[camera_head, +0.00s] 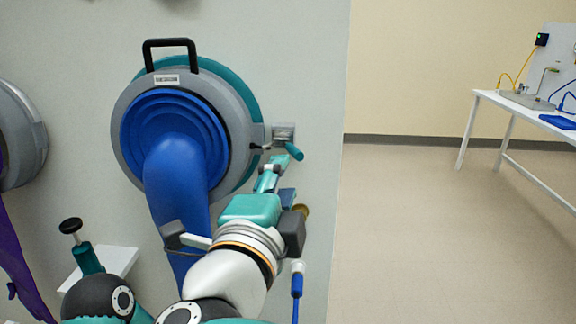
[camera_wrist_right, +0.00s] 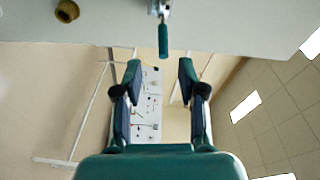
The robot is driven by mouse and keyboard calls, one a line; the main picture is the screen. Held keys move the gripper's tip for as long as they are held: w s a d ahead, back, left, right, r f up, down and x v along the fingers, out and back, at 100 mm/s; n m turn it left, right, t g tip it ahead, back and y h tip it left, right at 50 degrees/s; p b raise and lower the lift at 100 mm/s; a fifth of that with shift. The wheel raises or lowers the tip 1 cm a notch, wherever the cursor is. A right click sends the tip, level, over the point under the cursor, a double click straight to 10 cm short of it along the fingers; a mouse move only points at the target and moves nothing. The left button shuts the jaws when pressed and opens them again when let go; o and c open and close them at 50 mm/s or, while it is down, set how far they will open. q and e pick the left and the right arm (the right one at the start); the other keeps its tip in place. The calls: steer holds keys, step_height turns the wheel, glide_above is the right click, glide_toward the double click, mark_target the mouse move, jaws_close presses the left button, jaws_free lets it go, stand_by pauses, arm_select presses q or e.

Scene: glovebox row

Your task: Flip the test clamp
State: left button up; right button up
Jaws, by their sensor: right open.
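The test clamp (camera_head: 284,133) is a small grey metal bracket with a teal handle, fixed to the grey wall at the right edge of the round glove port. Its handle angles down to the right in the head view. In the right wrist view the teal handle (camera_wrist_right: 163,38) points toward my gripper, with part of its metal mount at the top edge. My right gripper (camera_head: 272,172) is just below the clamp. In the right wrist view its open fingers (camera_wrist_right: 160,69) stand on either side of the handle's line, with nothing between them. My left gripper is not in view.
The grey port ring (camera_head: 122,132) has a black handle (camera_head: 168,42) and a blue glove (camera_head: 180,180) hanging down beside my right arm. A brass fitting (camera_head: 302,211) sits on the wall below the clamp. Right of the wall is open floor, with a white table (camera_head: 490,98) beyond.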

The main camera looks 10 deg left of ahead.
steer(key=shift+s+a, duration=0.1)
steer(key=shift+s, duration=1.15)
